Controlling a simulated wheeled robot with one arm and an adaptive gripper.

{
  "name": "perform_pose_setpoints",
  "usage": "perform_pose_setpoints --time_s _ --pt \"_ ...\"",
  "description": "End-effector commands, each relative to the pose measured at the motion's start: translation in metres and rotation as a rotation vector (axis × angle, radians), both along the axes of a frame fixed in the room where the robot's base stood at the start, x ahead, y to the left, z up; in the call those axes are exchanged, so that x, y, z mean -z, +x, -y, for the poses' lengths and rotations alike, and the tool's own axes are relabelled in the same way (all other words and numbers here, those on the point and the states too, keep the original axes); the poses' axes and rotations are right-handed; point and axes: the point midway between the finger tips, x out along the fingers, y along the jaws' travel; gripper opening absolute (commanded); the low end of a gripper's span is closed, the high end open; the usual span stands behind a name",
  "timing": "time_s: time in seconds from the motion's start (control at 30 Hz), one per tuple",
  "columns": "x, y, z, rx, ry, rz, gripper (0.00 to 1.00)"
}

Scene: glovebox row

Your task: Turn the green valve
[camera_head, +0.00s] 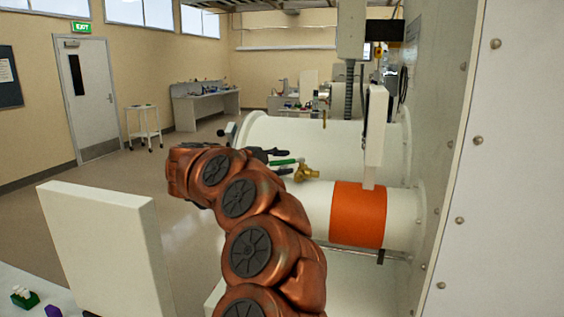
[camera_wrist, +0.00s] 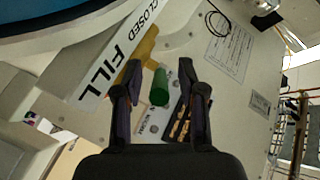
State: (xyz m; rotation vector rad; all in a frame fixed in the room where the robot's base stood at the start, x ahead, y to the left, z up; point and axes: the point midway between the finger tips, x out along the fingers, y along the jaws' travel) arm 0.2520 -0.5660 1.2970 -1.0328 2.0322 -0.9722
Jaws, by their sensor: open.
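The green valve shows in the head view as a green handle (camera_head: 285,162) on a brass body (camera_head: 306,173), beside the white cylinder with an orange band. In the wrist view the green handle (camera_wrist: 160,88) appears between my two fingers, with the brass body (camera_wrist: 141,52) behind it to the upper left. My gripper (camera_wrist: 160,66) is open, with a finger on each side of the handle. No contact with the handle is visible. In the head view my gripper (camera_head: 270,155) is at the left end of the handle, partly hidden by my arm.
A label strip reading CLOSED and FILL (camera_wrist: 113,60) lies left of the valve. The orange-banded cylinder (camera_head: 358,214) and a larger white cylinder (camera_head: 262,132) join the panel wall (camera_head: 455,200) at right. A white upright panel (camera_head: 108,245) stands at left. Open floor lies beyond.

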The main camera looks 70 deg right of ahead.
Motion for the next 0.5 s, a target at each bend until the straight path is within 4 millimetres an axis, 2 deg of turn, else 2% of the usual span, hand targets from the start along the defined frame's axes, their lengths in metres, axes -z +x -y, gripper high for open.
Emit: perform_pose_setpoints --time_s 0.27,0.5 --pt "0.0005 -0.0003 0.0008 -0.001 0.000 0.000 0.39" --pt "0.0006 0.0000 0.0007 -0.001 0.001 0.000 0.14"
